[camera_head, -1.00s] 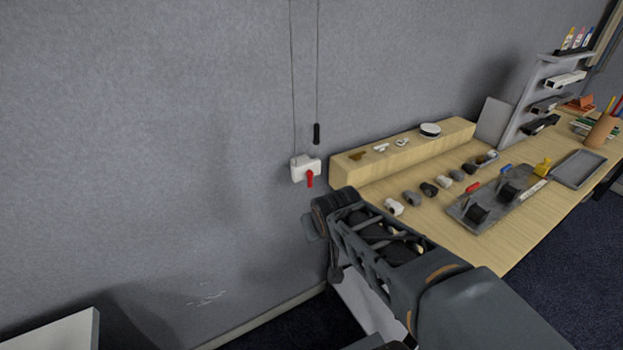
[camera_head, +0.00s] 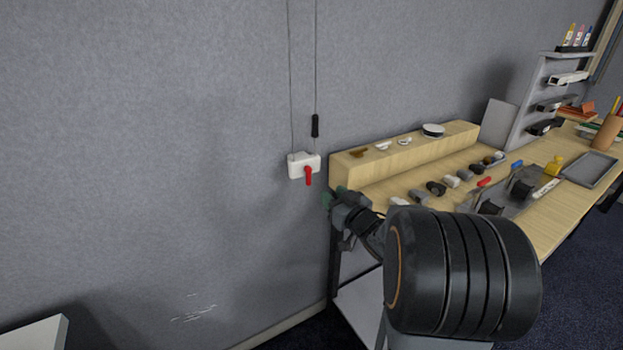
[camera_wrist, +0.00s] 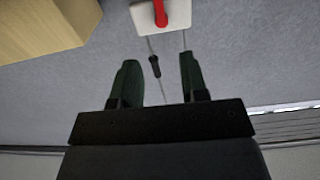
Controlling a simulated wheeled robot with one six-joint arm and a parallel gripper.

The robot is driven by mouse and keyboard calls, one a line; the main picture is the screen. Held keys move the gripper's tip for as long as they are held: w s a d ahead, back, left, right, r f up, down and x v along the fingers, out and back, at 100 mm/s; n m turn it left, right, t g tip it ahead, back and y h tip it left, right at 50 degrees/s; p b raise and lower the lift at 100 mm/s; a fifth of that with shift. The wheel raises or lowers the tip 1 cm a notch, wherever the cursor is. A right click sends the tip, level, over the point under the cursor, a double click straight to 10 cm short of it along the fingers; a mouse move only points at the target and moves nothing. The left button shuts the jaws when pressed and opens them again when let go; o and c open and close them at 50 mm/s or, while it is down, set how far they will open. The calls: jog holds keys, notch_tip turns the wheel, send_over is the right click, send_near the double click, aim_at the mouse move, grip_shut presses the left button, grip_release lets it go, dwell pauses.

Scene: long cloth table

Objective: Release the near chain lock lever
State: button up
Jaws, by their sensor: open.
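The chain lock is a white box (camera_head: 303,166) on the grey wall, with a red lever (camera_head: 309,176) hanging down from its front. Two thin cords run up the wall from it, and a black handle (camera_head: 315,126) hangs on one. In the wrist view the white box (camera_wrist: 146,18) and red lever (camera_wrist: 160,12) are at the top edge, ahead of my fingertips. My gripper (camera_wrist: 160,72) is open and empty there, with the black handle (camera_wrist: 154,66) showing between its dark green fingers. In the head view my gripper (camera_head: 332,197) is right of and below the lever, apart from it.
A wooden block (camera_head: 408,149) stands along the back of the wooden table (camera_head: 530,218), close to the lock's right. Several small parts, a grey clamp plate and a tray (camera_head: 590,167) lie on the table. A grey shelf (camera_head: 540,95) stands behind. The wall left of the lock is clear.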

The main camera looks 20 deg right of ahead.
aim_at(310, 174)
jog(key=w, duration=0.4)
jog(key=w+a, duration=0.1)
jog(key=w, duration=0.6)
jog(key=shift+w+a, duration=0.25)
jog(key=shift+w, duration=0.1)
grip_shut()
